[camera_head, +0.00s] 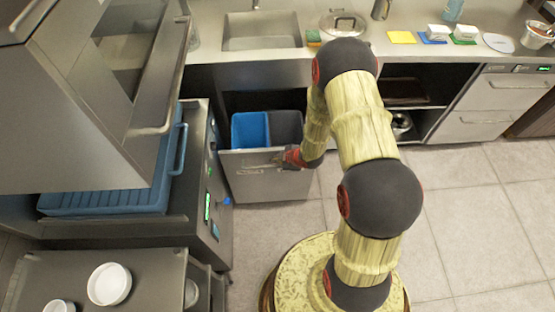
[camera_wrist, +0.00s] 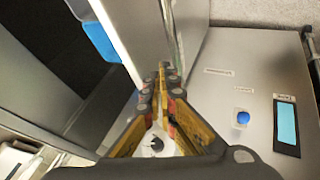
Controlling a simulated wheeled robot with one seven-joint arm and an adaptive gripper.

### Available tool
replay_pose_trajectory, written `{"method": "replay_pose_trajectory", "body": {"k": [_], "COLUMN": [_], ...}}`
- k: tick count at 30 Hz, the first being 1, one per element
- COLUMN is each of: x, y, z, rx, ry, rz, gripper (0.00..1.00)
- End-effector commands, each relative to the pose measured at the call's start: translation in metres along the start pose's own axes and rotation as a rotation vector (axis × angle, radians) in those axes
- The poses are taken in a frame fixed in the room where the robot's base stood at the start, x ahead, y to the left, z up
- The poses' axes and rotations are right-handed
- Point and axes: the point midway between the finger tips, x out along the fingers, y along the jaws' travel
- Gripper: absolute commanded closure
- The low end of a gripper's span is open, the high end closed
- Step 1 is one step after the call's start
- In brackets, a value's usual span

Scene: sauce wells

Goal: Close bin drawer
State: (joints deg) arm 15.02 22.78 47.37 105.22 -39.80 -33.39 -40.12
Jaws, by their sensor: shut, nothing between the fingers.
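The bin drawer (camera_head: 262,186) is pulled out from under the sink counter, with its grey front standing clear of the cabinet. A blue bin (camera_head: 249,130) and a dark grey bin (camera_head: 286,127) sit side by side in it. My gripper (camera_head: 277,160) is at the upper part of the drawer's front, reaching in from the right. In the wrist view my gripper (camera_wrist: 164,76) is shut and empty, its fingers lying along the drawer front (camera_wrist: 143,32). The blue bin (camera_wrist: 96,40) shows beyond the drawer's top edge. I cannot tell whether the fingers touch the front.
A dishwashing machine (camera_head: 207,200) with a display stands close left of the drawer; its panel (camera_wrist: 230,75) fills the wrist view's right. The counter (camera_head: 280,50) runs above. Open shelves (camera_head: 410,92) lie to the right. Tiled floor (camera_head: 470,200) is free on the right.

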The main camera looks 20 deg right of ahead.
Motion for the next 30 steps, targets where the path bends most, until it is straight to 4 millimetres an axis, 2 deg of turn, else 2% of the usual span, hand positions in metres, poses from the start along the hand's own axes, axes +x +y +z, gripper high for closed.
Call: {"method": "replay_pose_trajectory", "body": {"k": [1, 6, 12, 30], "x": [0.012, 0.041, 0.061, 0.067], "y": [-0.002, -0.002, 0.0, 0.004], "z": [0.001, 0.001, 0.001, 0.0], "rx": [0.0, 0.001, 0.002, 0.003], "ry": [0.0, 0.0, -0.001, -0.001], "rz": [-0.002, -0.002, 0.0, 0.0], "gripper": [1.0, 1.0, 1.0, 1.0]}}
